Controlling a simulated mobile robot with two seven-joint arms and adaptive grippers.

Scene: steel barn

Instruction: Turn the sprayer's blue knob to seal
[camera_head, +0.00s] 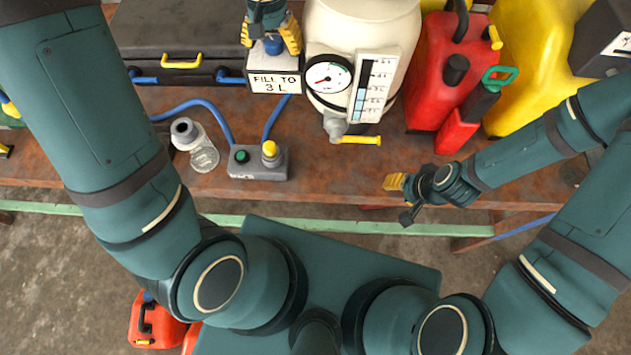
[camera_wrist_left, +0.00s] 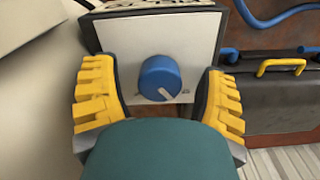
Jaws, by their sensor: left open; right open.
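In the head view the knob (camera_head: 273,46) shows just above the "FILL TO 3 L" sign (camera_head: 275,85), beside the cream sprayer tank (camera_head: 362,30). My left gripper (camera_wrist_left: 160,98) is open, with its yellow fingers on either side of the knob and clear gaps to it. It also shows in the head view (camera_head: 272,38). My right gripper (camera_head: 393,183) is near the bench's front edge, away from the sprayer; it is open.
A pressure gauge (camera_head: 328,78) and level scale (camera_head: 374,88) are on the tank, with a yellow-handled tap (camera_head: 350,136) below. A red can (camera_head: 447,70), a clear bottle (camera_head: 197,145), a grey switch box (camera_head: 257,162) and a dark case (camera_head: 180,35) stand on the bench.

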